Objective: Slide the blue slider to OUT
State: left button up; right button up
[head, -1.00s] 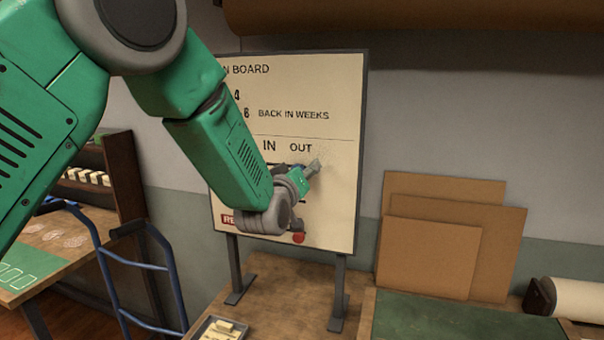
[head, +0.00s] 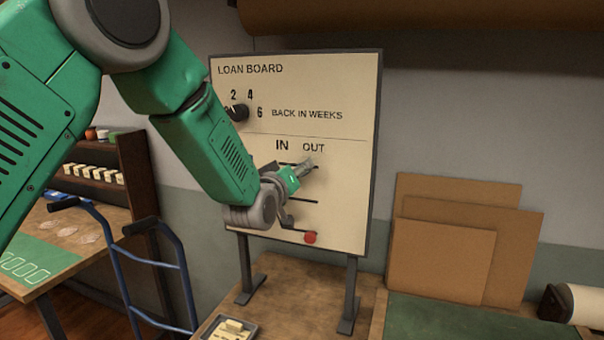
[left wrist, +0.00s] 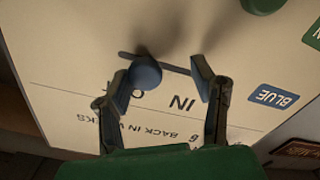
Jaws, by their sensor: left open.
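The blue slider (left wrist: 145,72) has a round blue knob and shows in the left wrist view, where the board appears upside down. It stands at its slot (left wrist: 182,69), nearer the OUT end than the IN end. The knob partly covers the word OUT. My left gripper (left wrist: 161,80) is open with its fingers on either side of the knob. The OUT-side finger is very close to the knob; I cannot tell whether they touch. In the head view, my left gripper (head: 304,168) is at the loan board (head: 345,170), just below OUT, and hides the blue slider.
A red knob (head: 310,238) sits low on the board, and a green knob (left wrist: 262,5) shows in the left wrist view. A black dial (head: 238,113) is at upper left. A small tray (head: 205,333) lies below, and brown panels (head: 440,255) lean at right.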

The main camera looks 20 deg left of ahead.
pick_arm(q)
jog(key=a, duration=0.6)
jog(key=shift+s+a+f, duration=0.15)
jog(key=shift+s+a, duration=0.05)
jog(key=c, duration=0.4)
jog(key=shift+d, duration=0.55)
jog(key=c, duration=0.5)
jog(key=shift+o, duration=0.8)
jog(key=shift+a+f, duration=0.15)
jog(key=shift+a, duration=0.1)
jog(key=o, duration=0.4)
jog(key=shift+s+a+f, duration=0.1)
jog(key=shift+a, duration=0.15)
jog(key=shift+c, duration=0.2)
